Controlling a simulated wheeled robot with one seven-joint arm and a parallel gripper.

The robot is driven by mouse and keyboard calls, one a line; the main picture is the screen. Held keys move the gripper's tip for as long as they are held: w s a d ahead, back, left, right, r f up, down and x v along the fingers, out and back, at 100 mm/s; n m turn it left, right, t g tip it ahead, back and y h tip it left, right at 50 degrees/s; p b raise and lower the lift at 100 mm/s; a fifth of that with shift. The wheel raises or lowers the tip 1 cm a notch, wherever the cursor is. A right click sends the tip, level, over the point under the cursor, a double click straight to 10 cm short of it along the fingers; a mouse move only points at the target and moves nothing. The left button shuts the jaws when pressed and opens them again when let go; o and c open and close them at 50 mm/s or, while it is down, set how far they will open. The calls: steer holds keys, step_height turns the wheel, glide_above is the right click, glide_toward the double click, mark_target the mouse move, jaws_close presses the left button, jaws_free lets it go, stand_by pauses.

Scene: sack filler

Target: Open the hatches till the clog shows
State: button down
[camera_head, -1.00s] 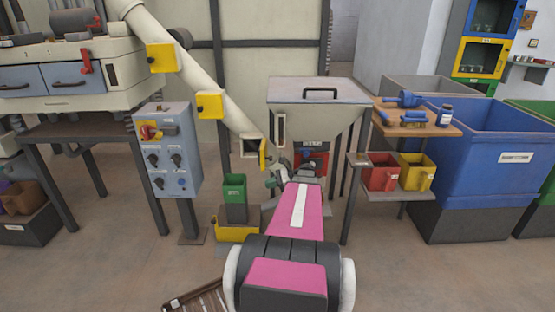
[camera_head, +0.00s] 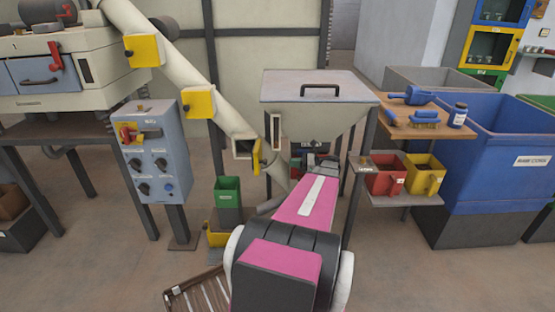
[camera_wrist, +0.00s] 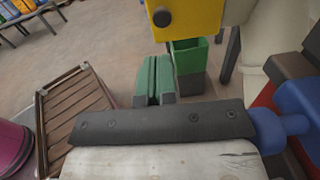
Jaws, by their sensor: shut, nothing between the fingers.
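A cream chute pipe (camera_head: 178,78) slopes down to the right and carries yellow hatches. The upper hatch (camera_head: 143,51) and middle hatch (camera_head: 199,102) face me and look closed. The lowest hatch (camera_head: 257,155) stands swung out, almost edge-on, beside a square opening (camera_head: 243,147); I cannot make out a clog inside. My gripper (camera_head: 320,162) is right of the lowest hatch, before the hopper, partly hidden by my arm. In the wrist view its green fingers (camera_wrist: 152,78) are together and empty. A yellow hatch with a black knob (camera_wrist: 190,18) is beyond them, apart.
A lidded hopper (camera_head: 315,110) stands behind my gripper. A control box (camera_head: 152,152) stands left, a green bin (camera_head: 228,192) below the chute. A shelf with red (camera_head: 385,178) and yellow (camera_head: 423,176) bins is right. A slatted pallet (camera_head: 195,292) lies on the floor.

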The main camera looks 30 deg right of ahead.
steer(key=x, duration=1)
steer(key=shift+a+m+t+h, duration=0.8)
steer(key=shift+a+t, duration=0.05)
steer(key=shift+t, duration=0.15)
